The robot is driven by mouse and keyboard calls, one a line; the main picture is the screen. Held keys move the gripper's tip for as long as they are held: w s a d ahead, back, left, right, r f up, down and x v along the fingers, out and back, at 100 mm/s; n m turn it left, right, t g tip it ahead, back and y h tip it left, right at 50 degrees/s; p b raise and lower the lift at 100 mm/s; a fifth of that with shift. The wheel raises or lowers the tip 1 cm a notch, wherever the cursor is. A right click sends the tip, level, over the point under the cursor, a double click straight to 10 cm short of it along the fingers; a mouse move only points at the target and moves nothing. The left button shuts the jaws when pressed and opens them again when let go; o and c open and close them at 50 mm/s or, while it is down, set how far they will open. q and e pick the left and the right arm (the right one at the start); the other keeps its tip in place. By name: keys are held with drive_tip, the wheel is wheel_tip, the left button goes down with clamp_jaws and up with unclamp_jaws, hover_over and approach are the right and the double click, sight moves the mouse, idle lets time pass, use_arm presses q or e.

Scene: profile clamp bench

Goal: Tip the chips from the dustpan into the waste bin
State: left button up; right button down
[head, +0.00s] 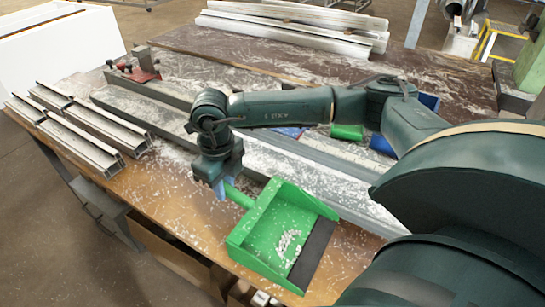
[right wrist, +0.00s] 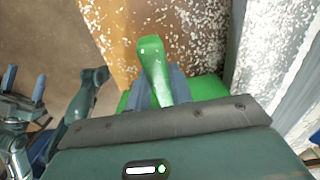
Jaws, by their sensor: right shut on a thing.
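The green dustpan (head: 262,222) is at the front edge of the bench, with a small heap of pale chips (head: 288,243) inside near its dark lip. I cannot tell whether it touches the bench top. My right gripper (head: 222,188) is shut on its green handle. In the right wrist view the handle (right wrist: 152,62) stands between the fingers of my right gripper (right wrist: 160,90). My left gripper (right wrist: 24,88) shows at the left of the right wrist view, empty, its fingers apart. I see nothing that is clearly the waste bin.
The wooden bench top (head: 165,185) is strewn with pale chips. Long metal profiles (head: 165,112) lie behind the dustpan, and shorter ones (head: 80,140) lie at the left. A red clamp (head: 135,73) stands at the back left. Brown boxes (head: 170,247) sit below the front edge.

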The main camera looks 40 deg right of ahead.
wheel_tip(320, 180, up, 10)
drive_tip(key=p, duration=0.3)
drive_tip(key=shift+p, duration=0.3)
drive_tip(key=shift+r, duration=0.45)
drive_tip(key=shift+s+f, duration=0.1)
